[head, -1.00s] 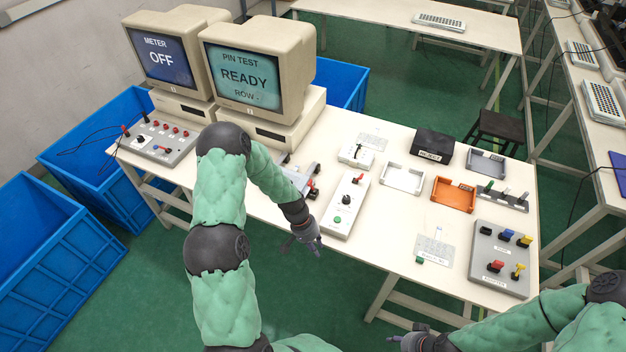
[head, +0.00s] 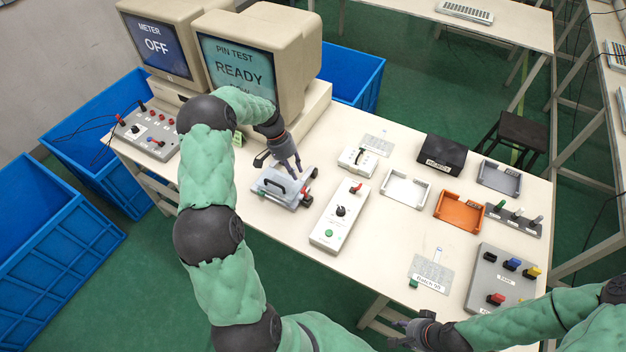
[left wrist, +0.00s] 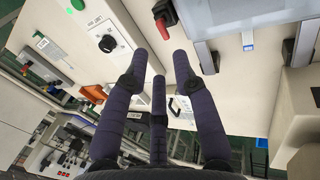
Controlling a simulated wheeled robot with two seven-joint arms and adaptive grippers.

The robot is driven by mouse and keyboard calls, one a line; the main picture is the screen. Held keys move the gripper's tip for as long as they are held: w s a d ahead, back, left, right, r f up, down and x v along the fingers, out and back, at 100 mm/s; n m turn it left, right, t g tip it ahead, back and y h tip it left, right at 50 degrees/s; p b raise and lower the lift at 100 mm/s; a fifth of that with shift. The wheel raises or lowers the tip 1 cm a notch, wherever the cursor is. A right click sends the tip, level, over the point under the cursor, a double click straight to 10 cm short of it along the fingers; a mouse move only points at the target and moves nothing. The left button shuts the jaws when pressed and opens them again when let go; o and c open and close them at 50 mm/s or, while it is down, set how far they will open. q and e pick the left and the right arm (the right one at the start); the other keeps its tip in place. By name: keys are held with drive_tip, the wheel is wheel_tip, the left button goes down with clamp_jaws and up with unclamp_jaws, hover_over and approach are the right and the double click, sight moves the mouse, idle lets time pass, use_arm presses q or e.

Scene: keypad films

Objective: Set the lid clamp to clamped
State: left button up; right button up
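The test fixture (head: 270,190) is a grey box with a clear-looking lid and a black handle, in front of the READY monitor. Red-tipped levers (head: 314,172) sit at its right side; which one is the lid clamp, and its setting, I cannot tell. In the left wrist view a red lever (left wrist: 165,13) on a black mount shows at the top, beside the fixture's grey edge (left wrist: 208,24). My left gripper (head: 291,172) is over the fixture's back right part, fingers pointing down. In the left wrist view its fingers (left wrist: 160,62) are apart and empty. My right gripper (head: 402,338) is low at the front, its fingers unclear.
A white control box (head: 327,232) with a black knob stands right of the fixture. The two monitors (head: 240,62) rise behind. White (head: 397,198) and orange (head: 459,211) trays lie further right. Bare tabletop separates the control box and the trays.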

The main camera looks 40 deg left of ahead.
sight(303, 189)
use_arm(q)
drive_tip(key=b+x, duration=0.1)
drive_tip(key=x, duration=0.9)
drive_tip(key=shift+w+d+f, duration=0.1)
drive_tip(key=shift+d+f, duration=0.05)
drive_tip(key=shift+f, duration=0.1)
clamp_jaws()
